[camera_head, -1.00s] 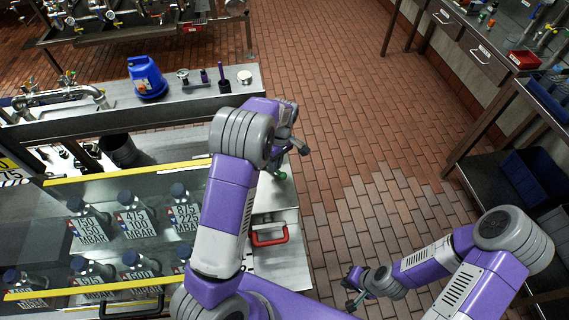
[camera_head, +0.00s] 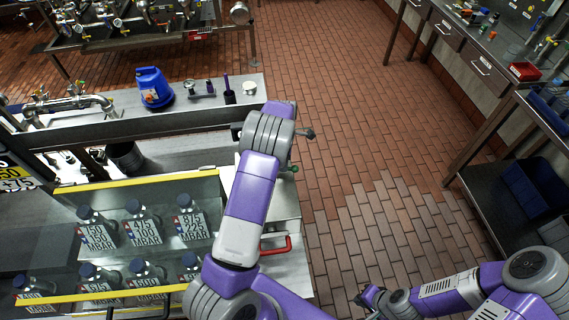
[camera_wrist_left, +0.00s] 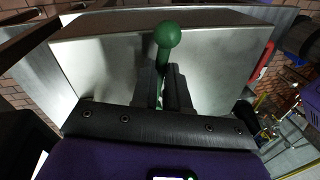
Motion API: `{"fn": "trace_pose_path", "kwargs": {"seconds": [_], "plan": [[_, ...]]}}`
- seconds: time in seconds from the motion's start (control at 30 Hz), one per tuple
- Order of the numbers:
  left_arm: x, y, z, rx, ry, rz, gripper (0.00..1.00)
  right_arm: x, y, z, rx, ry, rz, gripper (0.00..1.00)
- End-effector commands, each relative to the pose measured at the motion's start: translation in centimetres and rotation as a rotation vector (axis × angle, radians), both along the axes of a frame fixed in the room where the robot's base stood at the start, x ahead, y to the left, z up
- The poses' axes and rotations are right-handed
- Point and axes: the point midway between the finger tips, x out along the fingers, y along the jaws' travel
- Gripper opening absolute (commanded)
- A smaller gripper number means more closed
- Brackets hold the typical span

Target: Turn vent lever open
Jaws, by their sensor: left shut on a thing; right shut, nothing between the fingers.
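A lever with a green ball knob (camera_wrist_left: 167,34) stands out from a grey metal panel (camera_wrist_left: 215,60) in the left wrist view. My left gripper (camera_wrist_left: 164,80) is shut on the lever's stem, just below the knob. In the head view only a bit of the green knob (camera_head: 294,169) shows, beside my left arm at the bench's right end; that arm hides most of the gripper. My right gripper (camera_head: 361,297) is shut and empty, low over the floor, away from the bench.
A red handle (camera_head: 276,245) sits on the bench end near the lever. A clear yellow-edged case (camera_head: 150,184) of labelled bottles is left of my left arm. A blue device (camera_head: 153,87) stands on the rear shelf. Brick floor (camera_head: 350,130) is free at right.

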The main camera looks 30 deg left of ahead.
Motion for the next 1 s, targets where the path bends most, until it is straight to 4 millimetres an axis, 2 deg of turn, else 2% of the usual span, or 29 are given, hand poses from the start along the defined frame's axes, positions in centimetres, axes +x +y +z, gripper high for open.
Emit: {"fn": "trace_pose_path", "kwargs": {"seconds": [0.57,0.6,0.73,1.0], "plan": [[0.23,0.19,0.08,0.001,-0.003,0.029,0.0,-0.01,0.0,0.13,0.0,0.0,0.0,0.0],[0.23,0.19,0.08,0.001,-0.003,0.029,0.2,-0.01,0.0,0.13,0.0,0.0,0.0,0.0],[0.21,0.18,0.06,0.001,-0.002,0.027,0.4,-0.01,0.0,0.12,0.0,0.0,0.0,0.0],[0.18,0.17,0.06,0.001,-0.001,0.027,0.4,-0.01,0.0,0.12,0.0,0.0,0.0,0.0]]}}
